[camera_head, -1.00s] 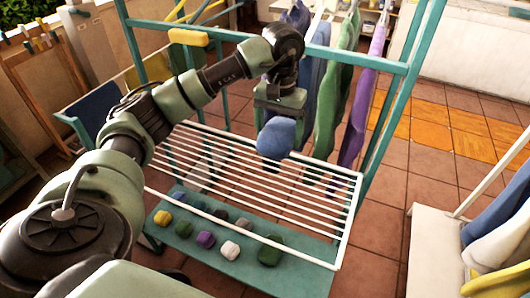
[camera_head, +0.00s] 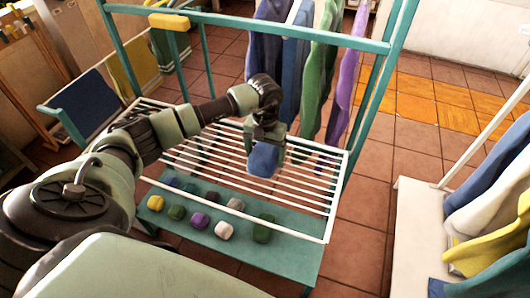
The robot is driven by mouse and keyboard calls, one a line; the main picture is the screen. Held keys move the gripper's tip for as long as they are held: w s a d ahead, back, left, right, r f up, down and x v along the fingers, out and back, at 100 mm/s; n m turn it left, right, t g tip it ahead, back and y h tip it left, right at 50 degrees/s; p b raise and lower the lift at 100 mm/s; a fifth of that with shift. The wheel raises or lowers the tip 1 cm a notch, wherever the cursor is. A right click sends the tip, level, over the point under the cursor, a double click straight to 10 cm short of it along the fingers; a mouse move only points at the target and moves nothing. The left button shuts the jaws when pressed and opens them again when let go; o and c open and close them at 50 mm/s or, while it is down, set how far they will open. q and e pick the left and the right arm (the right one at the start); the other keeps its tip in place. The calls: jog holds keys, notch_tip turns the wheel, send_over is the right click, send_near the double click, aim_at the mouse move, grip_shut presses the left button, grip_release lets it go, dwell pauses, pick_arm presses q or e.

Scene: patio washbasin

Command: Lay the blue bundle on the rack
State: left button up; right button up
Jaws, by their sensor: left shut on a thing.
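The blue bundle (camera_head: 263,160) is a rounded blue lump in the middle of the head view. My left gripper (camera_head: 266,143) is above it and shut on it, pointing down. The bundle is over the far middle part of the rack (camera_head: 328,208), a white frame with several parallel bars. I cannot tell whether the bundle touches the bars. My right gripper is not in view.
Several small coloured bundles, including a purple one (camera_head: 200,221) and a white one (camera_head: 223,230), lie on the teal shelf (camera_head: 285,258) below the rack. Cloths (camera_head: 313,75) hang behind the rack from a teal frame (camera_head: 300,19). A white stand (camera_head: 415,235) with cloths is at right.

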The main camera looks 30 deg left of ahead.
aim_at(265, 153)
pick_arm(q)
jog(key=shift+f, duration=0.1)
jog(key=o, duration=1.3)
jog(key=shift+o, duration=0.2)
jog(key=shift+r, duration=0.35)
notch_tip(265, 153, up, 12)
jog(key=b, duration=0.2)
jog(key=shift+f+b, duration=0.15)
jog(key=shift+b, duration=0.25)
